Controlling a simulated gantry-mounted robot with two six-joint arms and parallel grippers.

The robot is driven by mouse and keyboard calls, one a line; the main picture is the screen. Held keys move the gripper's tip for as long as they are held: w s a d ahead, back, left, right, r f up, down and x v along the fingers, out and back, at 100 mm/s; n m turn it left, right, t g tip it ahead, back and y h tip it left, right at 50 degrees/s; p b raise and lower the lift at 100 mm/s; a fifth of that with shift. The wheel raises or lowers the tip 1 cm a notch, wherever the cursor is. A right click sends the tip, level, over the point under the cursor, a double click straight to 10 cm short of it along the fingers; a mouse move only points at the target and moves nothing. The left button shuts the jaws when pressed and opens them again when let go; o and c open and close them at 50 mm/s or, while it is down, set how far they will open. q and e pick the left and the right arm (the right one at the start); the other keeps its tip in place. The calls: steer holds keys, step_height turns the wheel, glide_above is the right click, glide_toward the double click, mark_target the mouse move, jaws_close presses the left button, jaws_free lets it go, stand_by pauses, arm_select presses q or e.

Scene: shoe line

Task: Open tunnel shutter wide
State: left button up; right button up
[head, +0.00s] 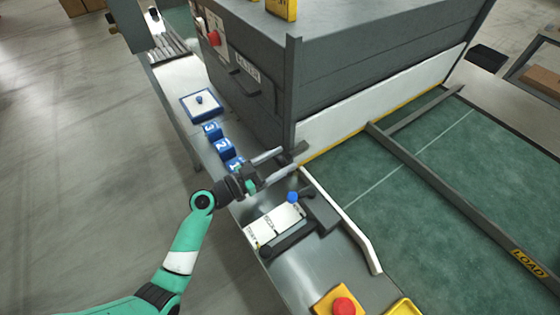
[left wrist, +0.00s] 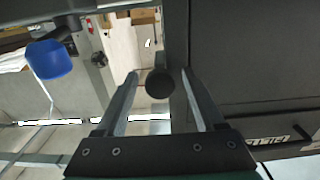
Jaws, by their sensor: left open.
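The grey tunnel housing (head: 380,50) stands over a green belt. A white shutter panel (head: 385,100) with a yellow lower edge spans its near mouth, with that edge low over the belt. A dark handle bar (head: 299,148) juts out at the panel's left end, beside the housing's corner post. My left gripper (head: 290,159) is open, with its fingertips at this handle. In the left wrist view, a dark round knob (left wrist: 159,84) shows between the open fingers (left wrist: 160,74); I cannot tell whether they touch it. My right gripper is not in view.
A labelled white plate with a blue-knobbed lever (head: 292,197) is just below the gripper. A red button (head: 343,306) is at the front. A grey LOAD bar (head: 450,195) crosses the belt.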

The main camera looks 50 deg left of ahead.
arm_select(q)
jaws_close()
stand_by(0.3)
stand_by(1.1)
